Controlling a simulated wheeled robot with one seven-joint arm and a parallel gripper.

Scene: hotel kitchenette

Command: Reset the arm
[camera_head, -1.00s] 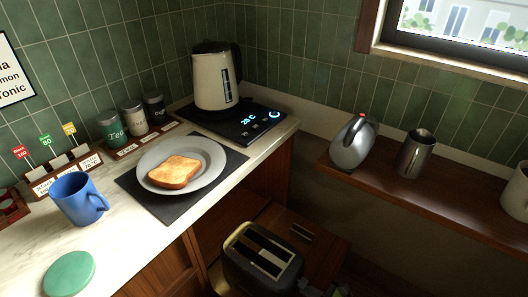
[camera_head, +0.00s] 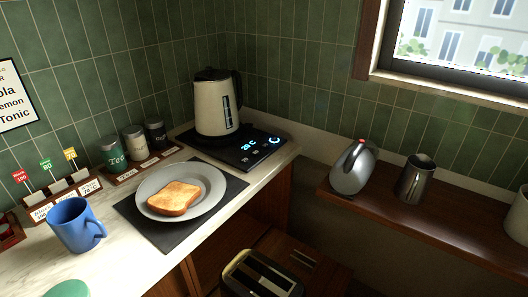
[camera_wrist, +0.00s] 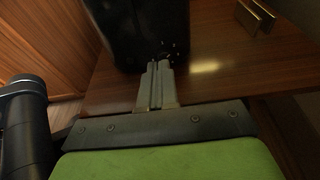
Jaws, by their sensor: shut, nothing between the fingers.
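My gripper (camera_wrist: 158,72) shows in the wrist view, its two grey fingers together with nothing between them. It is above a brown wooden surface (camera_wrist: 205,85), close to a dark appliance (camera_wrist: 145,25) that looks like the toaster. I cannot tell whether the fingertips touch it. My gripper is not visible in the head view. There, the toaster (camera_head: 262,275) is cut off by the bottom edge.
Toast (camera_head: 173,198) lies on a grey plate (camera_head: 212,190) on the counter. A blue mug (camera_head: 75,225) and a kettle (camera_head: 215,105) stand there too. A metal vessel (camera_head: 352,172) and pitcher (camera_head: 414,180) stand on the right shelf.

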